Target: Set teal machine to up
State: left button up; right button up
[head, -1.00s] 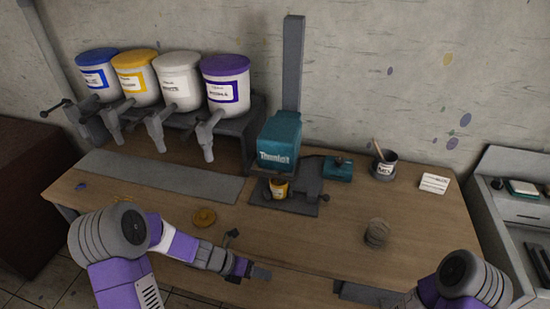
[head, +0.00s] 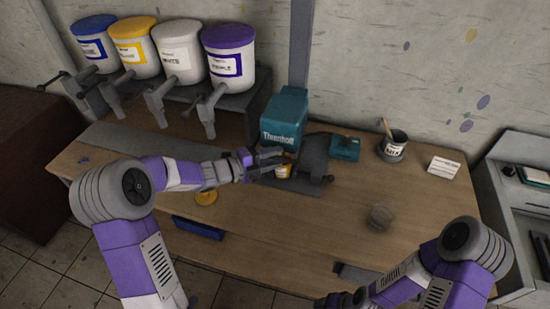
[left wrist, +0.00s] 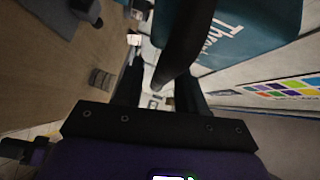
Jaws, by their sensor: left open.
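The teal machine (head: 284,120) stands at the back middle of the table. In front of it sits a small cup with a yellow label (head: 284,171). My left gripper (head: 272,158) is just in front of the teal housing and above the cup, with its jaws open. In the left wrist view, a dark bar (left wrist: 188,38) runs down between the open fingers (left wrist: 157,88); whether they touch it cannot be told. The teal housing (left wrist: 250,30) fills the upper right there. My right gripper (head: 345,300) is at the bottom edge, partly cut off; its jaws are unclear.
Several paint buckets (head: 180,50) with taps stand on a rack at the back left. A yellow lid (head: 206,198) lies below my left forearm. A small teal box (head: 345,148), a dark pot with a brush (head: 396,144) and a white card (head: 443,166) stand right.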

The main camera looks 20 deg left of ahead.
aim_at(275, 128)
pick_arm(q)
jog(key=shift+w+d, duration=0.2)
jog(key=shift+d, duration=0.1)
grip_shut()
notch_tip(275, 128, up, 11)
jog(key=p, duration=1.3)
jog(key=shift+w, duration=0.1)
grip_release()
jog(key=shift+a, duration=0.1)
